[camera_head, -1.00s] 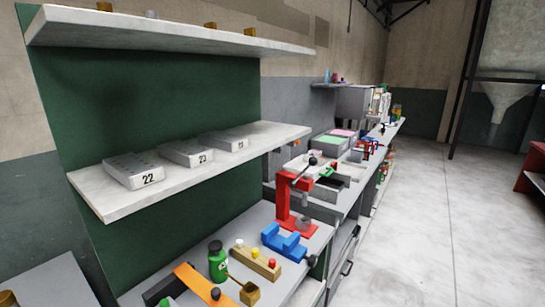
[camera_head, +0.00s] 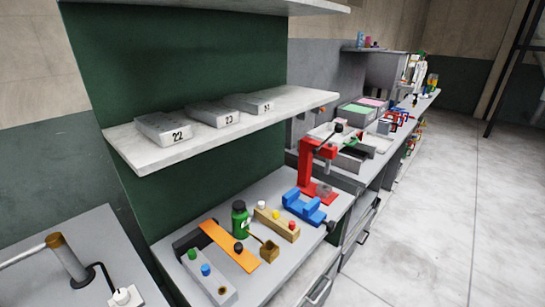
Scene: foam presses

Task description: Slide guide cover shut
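An orange flat strip with a dark knob (camera_head: 228,245) lies slanting across the lower bench top; it may be the guide cover, but I cannot tell for sure. A black block (camera_head: 195,240) sits beside its far left end. Whether the strip is fully along its guide cannot be made out. A red press (camera_head: 306,168) with a black-knobbed lever stands further back on the bench, and a blue block (camera_head: 304,207) is in front of it. Neither of my grippers is in view.
A grey box with coloured buttons (camera_head: 210,280), a green bottle (camera_head: 240,220), a brass scoop (camera_head: 268,251) and a wooden block with coloured knobs (camera_head: 278,225) crowd the bench. A shelf (camera_head: 126,142) with numbered grey blocks overhangs it. Floor at right (camera_head: 420,230) is clear.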

